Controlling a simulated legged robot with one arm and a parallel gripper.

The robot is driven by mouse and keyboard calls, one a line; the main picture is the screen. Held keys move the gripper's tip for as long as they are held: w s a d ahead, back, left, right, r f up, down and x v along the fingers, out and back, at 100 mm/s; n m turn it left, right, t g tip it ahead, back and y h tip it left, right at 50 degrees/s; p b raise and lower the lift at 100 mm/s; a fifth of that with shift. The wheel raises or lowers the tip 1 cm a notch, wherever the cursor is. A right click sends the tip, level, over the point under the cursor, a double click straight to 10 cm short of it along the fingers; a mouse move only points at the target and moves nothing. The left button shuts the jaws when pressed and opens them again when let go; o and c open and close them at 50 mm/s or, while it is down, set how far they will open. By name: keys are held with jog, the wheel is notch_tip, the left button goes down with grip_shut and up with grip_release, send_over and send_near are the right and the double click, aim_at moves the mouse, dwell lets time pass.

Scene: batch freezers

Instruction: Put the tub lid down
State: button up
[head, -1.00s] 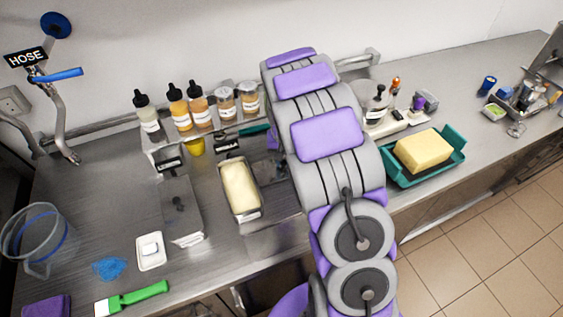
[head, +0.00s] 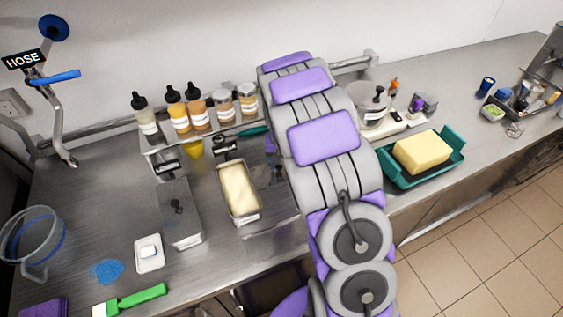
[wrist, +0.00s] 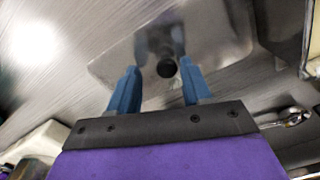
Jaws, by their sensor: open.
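A metal tub lid (wrist: 215,40) with a dark round knob (wrist: 166,68) lies under my gripper in the wrist view and looks flat on the steel counter. My gripper (wrist: 158,80) has its two blue fingers spread, one to each side of the knob; nothing is clamped between them. In the head view my arm hides the gripper and most of that spot. An uncovered tub of pale yellow ice cream (head: 238,192) stands left of my arm. Another tub, with its metal lid on (head: 182,222), stands left of that.
Bottles and jars (head: 196,108) stand on a shelf behind the tubs. A green tray (head: 450,172) holding a yellow block (head: 422,151) is right of my arm. A white dish (head: 149,254), a green brush (head: 137,299) and a clear pitcher (head: 38,245) are at the left.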

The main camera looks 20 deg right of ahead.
aim_at(281, 165)
notch_tip(281, 165, up, 12)
jog(key=p, duration=0.3)
jog(key=s+a+r+n, duration=0.1)
jog(key=s+a+r, duration=0.3)
jog(key=s, duration=0.6)
jog(key=s+a+r+n, duration=0.1)
jog(key=s+a+r, duration=0.35)
jog(key=s, duration=0.45)
jog(key=s+a+n+g, duration=0.1)
jog(key=s+a+n, duration=0.1)
jog(key=s, duration=1.6)
jog(key=shift+a+g, duration=0.4)
